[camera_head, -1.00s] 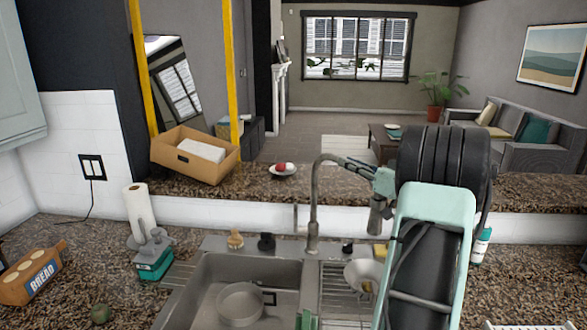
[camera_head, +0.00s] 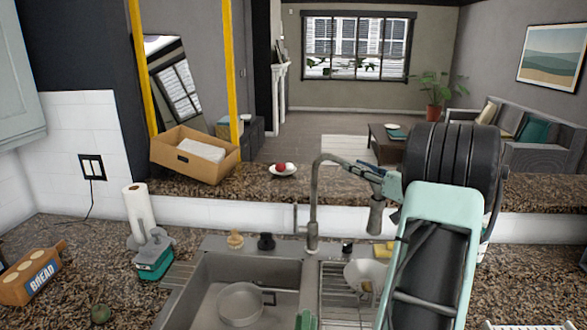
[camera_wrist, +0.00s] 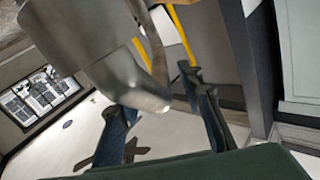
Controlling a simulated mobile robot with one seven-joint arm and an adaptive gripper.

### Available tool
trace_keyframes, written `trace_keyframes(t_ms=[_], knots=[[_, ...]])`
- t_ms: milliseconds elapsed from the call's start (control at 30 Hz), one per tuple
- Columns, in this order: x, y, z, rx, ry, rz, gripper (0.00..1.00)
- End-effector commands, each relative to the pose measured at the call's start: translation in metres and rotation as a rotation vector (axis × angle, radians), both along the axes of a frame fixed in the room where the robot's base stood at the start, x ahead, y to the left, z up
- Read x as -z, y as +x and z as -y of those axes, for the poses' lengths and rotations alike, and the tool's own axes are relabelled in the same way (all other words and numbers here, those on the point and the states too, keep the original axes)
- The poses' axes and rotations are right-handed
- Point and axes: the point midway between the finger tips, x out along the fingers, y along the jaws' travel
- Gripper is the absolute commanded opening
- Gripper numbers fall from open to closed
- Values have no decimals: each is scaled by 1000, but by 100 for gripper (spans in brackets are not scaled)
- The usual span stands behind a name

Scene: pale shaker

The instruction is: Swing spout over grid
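The grey faucet spout (camera_head: 313,205) rises behind the sink and arches to the right. Its thick nozzle (camera_head: 376,213) hangs above the back of the right basin. The wire grid (camera_head: 338,290) lies in that basin, partly covered by a pale bowl (camera_head: 362,275) and my arm. My gripper (camera_head: 362,167) is at the spout's upper arm, near the nozzle. In the wrist view the spout (camera_wrist: 115,75) crosses large and close in front of my two dark blue fingers, which stand apart. I cannot tell whether either finger touches it.
The left basin (camera_head: 212,285) holds a round pan (camera_head: 240,302). A yellow sponge (camera_head: 381,250) and dark knob-like items stand by the sink's back edge. The raised granite ledge (camera_head: 330,188) behind carries a small bowl (camera_head: 283,170) and a cardboard box (camera_head: 194,157).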

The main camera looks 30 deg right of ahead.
Motion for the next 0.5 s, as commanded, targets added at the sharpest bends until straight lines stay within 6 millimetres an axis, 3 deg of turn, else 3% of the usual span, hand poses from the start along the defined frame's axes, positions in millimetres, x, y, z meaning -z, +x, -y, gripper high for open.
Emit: trace_keyframes(t_ms=[500], knots=[[0, -42, 7, 1, -1, 1, 34]])
